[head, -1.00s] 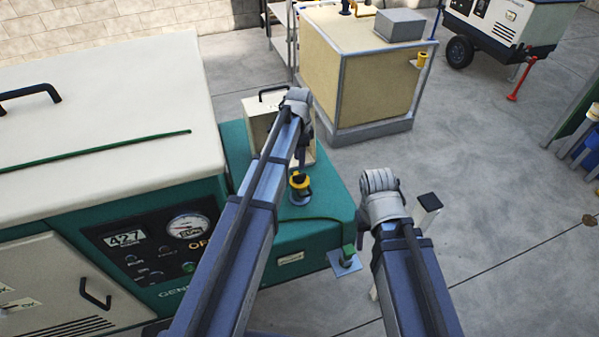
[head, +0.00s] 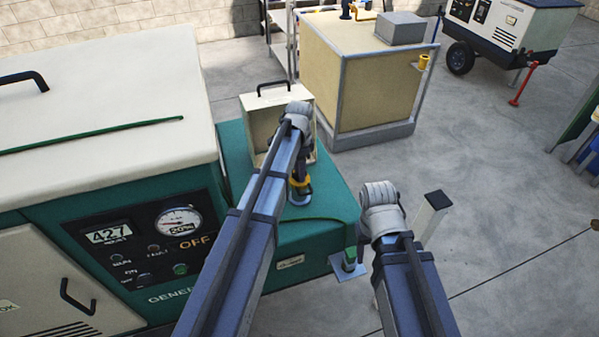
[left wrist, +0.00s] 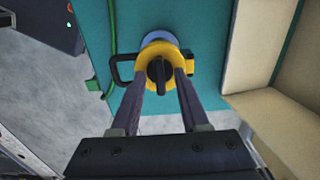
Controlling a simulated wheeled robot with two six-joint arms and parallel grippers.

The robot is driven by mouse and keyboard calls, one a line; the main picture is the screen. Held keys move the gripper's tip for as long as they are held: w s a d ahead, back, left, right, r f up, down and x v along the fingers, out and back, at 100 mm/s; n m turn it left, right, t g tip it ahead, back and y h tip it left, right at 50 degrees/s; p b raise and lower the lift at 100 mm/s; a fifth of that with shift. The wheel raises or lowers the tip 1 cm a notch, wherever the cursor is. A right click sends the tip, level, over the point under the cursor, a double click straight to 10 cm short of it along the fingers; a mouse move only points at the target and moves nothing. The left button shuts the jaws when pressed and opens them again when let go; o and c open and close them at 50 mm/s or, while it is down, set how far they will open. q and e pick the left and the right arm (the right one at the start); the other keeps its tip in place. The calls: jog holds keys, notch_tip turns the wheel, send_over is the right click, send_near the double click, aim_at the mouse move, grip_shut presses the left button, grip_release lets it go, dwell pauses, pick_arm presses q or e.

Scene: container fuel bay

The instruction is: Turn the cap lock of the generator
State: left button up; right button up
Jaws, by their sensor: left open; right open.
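The generator (head: 325,225) is teal with a cream hood. Its yellow cap (head: 303,186) sits on the teal deck, partly covered by my left gripper (head: 299,180) in the head view. In the left wrist view the cap (left wrist: 160,57) has a black lock bar (left wrist: 159,72) across its top, pointing toward me. My open left gripper (left wrist: 164,78) has one finger on each side of the bar, over the cap; contact is unclear. My right gripper (head: 364,236) is off the deck's right end, with its fingers mostly hidden by its wrist.
The control panel (head: 150,240) is on the front. A green cord (left wrist: 110,38) runs beside the cap. A beige tank (head: 375,85) stands behind. The floor at right is mostly clear.

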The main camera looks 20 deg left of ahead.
pick_arm(q)
jog(key=shift+c, duration=0.3)
grip_shut()
dwell(0.4)
jog(key=n, duration=1.3)
jog(key=shift+n, duration=2.4)
